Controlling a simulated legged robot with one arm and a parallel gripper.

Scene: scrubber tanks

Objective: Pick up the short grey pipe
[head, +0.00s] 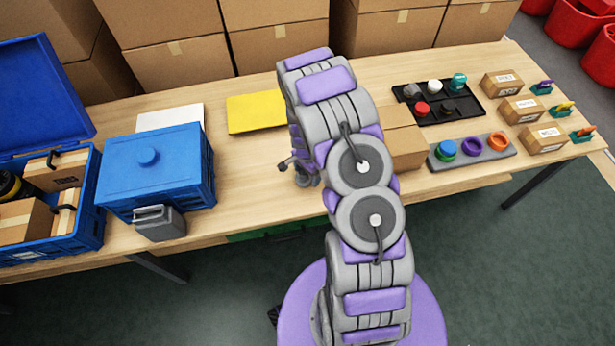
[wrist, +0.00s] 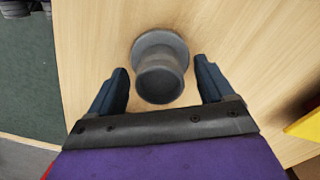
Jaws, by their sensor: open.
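The short grey pipe (wrist: 160,68) stands upright on the wooden table, with a wider flange at one end. In the wrist view it lies between the two fingers of my gripper (wrist: 162,84), which is open. There is a gap between the pipe and each finger. In the head view my gripper (head: 297,165) is low over the table left of my arm. A little grey beside it in that view may be the pipe, mostly hidden by the gripper.
A yellow sheet (head: 256,112) lies behind my gripper. A blue lidded crate (head: 155,170) stands left. A cardboard box (head: 404,145), black tray (head: 437,121) and grey holder with rings (head: 472,151) are right. The table's front edge is close; wood left of my gripper is clear.

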